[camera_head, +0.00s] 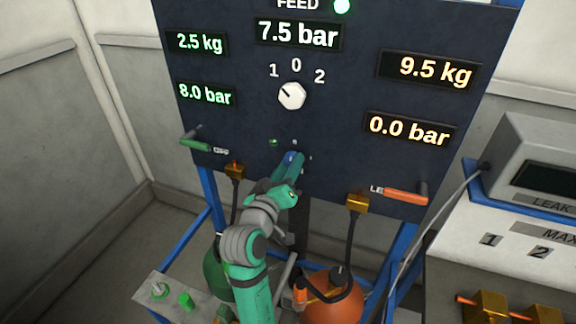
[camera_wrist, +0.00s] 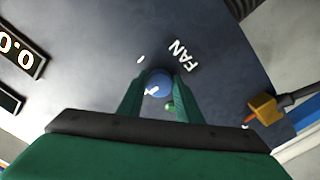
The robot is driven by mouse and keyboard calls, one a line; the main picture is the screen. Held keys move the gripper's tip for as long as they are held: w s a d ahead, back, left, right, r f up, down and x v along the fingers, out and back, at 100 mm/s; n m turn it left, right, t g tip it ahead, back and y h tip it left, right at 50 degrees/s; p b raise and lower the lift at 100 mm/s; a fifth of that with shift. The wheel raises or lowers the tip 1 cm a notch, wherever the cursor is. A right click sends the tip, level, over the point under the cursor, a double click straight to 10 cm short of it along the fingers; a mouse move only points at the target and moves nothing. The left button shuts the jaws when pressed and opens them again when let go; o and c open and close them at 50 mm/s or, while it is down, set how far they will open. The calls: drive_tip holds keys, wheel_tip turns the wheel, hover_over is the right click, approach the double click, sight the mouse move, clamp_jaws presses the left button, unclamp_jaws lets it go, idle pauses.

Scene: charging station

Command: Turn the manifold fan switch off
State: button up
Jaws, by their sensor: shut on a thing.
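The fan switch is a round blue knob (camera_wrist: 158,82) on the dark panel, beside the label FAN (camera_wrist: 180,56) in the wrist view. My gripper (camera_wrist: 160,86) has its two green fingers on either side of the knob and is shut on it. A pale mark shows on the knob's lower left part. A small green light (camera_wrist: 170,106) is just below the knob, between the fingers. In the head view my gripper (camera_head: 290,160) reaches the panel's lower middle and hides most of the knob and its label.
Above is a white selector dial (camera_head: 292,96), its pointer toward 1. A green lever (camera_head: 196,145) is at the left and an orange lever (camera_head: 405,196) at the right. Brass fittings (camera_head: 358,203) with hoses hang below. An orange tank (camera_head: 335,300) stands beneath.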

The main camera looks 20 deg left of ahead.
drive_tip(key=shift+r+n, duration=0.3)
drive_tip(key=shift+n, duration=0.4)
drive_tip(key=shift+a, duration=0.1)
drive_tip(key=o, duration=0.9)
drive_tip(key=shift+o, duration=0.7)
drive_tip(key=shift+f, duration=0.15)
drive_tip(key=shift+s, duration=0.1)
drive_tip(key=s, duration=1)
drive_tip(key=shift+s+a, duration=0.15)
drive_tip(key=shift+s, duration=0.2)
drive_tip(key=shift+w, duration=0.1)
